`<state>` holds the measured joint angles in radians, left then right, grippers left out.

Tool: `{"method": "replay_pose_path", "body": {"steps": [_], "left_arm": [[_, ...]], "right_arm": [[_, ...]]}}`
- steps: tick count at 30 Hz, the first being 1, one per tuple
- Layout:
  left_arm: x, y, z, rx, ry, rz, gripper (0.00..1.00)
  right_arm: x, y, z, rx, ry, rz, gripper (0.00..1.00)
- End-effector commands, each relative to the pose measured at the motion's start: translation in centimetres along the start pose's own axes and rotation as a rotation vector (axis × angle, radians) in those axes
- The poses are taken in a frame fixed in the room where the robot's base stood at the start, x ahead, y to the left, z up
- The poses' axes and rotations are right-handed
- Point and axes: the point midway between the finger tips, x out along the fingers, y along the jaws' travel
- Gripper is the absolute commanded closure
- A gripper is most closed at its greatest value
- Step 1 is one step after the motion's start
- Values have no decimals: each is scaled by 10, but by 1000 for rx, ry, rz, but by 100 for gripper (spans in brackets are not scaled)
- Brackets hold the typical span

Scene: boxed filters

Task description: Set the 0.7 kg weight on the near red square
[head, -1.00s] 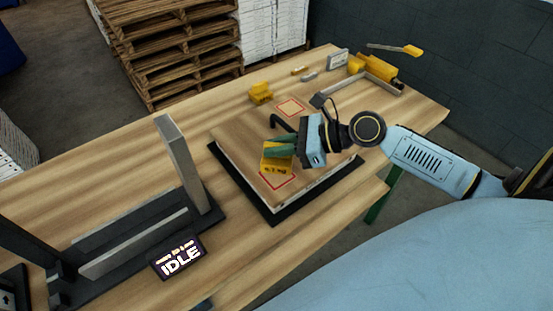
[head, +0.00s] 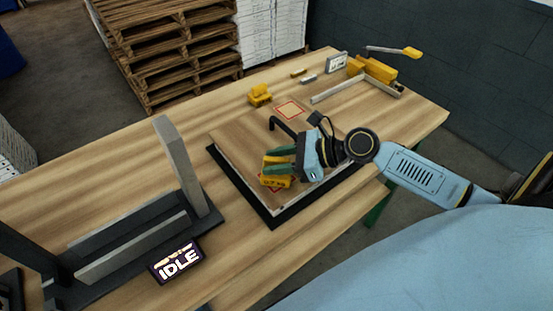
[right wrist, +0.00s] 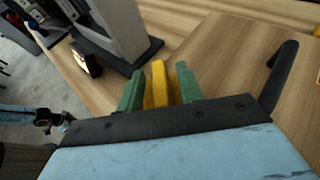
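The yellow 0.7 kg weight (head: 276,182) rests on the near red square (head: 263,188) of the wooden board, covering most of its outline. My right gripper (head: 279,160) has its two green fingers spread on either side of the weight's upper part. In the right wrist view the weight (right wrist: 160,86) stands between the fingers, with narrow gaps beside it near the tips. The gripper is open around it.
The wooden board (head: 235,128) has a black handle (head: 284,126) and a far, empty red square (head: 289,110). Another yellow weight (head: 260,95) stands behind it. A grey upright fixture (head: 178,165) and an IDLE display (head: 177,261) are at left. Yellow equipment (head: 376,70) sits far right.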

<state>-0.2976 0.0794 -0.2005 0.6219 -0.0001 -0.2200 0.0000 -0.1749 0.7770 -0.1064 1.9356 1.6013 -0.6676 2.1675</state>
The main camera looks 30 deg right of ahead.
Motion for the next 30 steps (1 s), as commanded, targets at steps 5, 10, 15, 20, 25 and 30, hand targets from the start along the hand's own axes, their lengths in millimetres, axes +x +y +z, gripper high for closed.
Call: {"method": "replay_pose_path", "body": {"steps": [5,10,15,20,25,30], "left_arm": [[0,0,2,0,-3,0,64],[0,0,3,0,-4,0,64],[1,0,3,0,-5,0,64],[1,0,3,0,-5,0,64],[0,0,3,0,-5,0,64],[-2,0,3,0,-6,0,64]], "right_arm": [[0,0,0,0,0,0,64],[-6,0,1,1,2,-1,64],[-31,0,0,1,5,0,64],[-60,1,0,1,5,1,64],[-89,1,1,3,3,1,64],[-110,0,2,2,0,0,64]]}}
